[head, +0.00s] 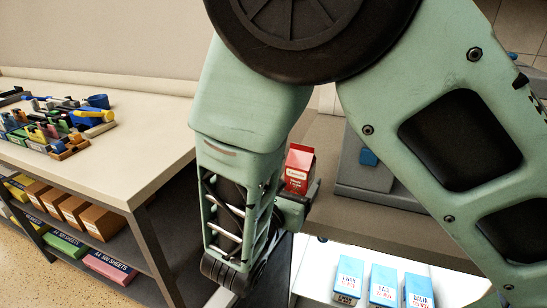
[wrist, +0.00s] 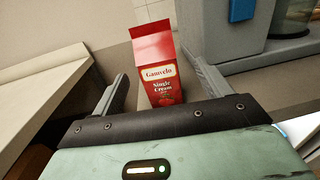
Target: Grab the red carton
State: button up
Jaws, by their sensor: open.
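The red carton (head: 299,168) has a gabled top and a pale label. In the head view it stands just beyond my gripper, partly hidden behind it. My gripper (wrist: 160,85) is open, with one finger on each side of the carton and a visible gap on both sides. In the head view my gripper (head: 297,192) is partly hidden by its own arm links.
A grey machine (head: 375,185) stands right of the carton. Several blue cartons (head: 382,286) stand on a white surface in front. A table (head: 135,150) at left holds tools and small boxes, with paper packs (head: 108,266) on its lower shelf.

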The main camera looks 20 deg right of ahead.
aim_at(304, 161)
jog(key=p+x, duration=0.1)
jog(key=x, duration=0.7)
jog(key=shift+w+f, duration=0.15)
jog(key=shift+w, duration=0.1)
jog(key=c, duration=1.2)
jog(key=shift+c, duration=0.4)
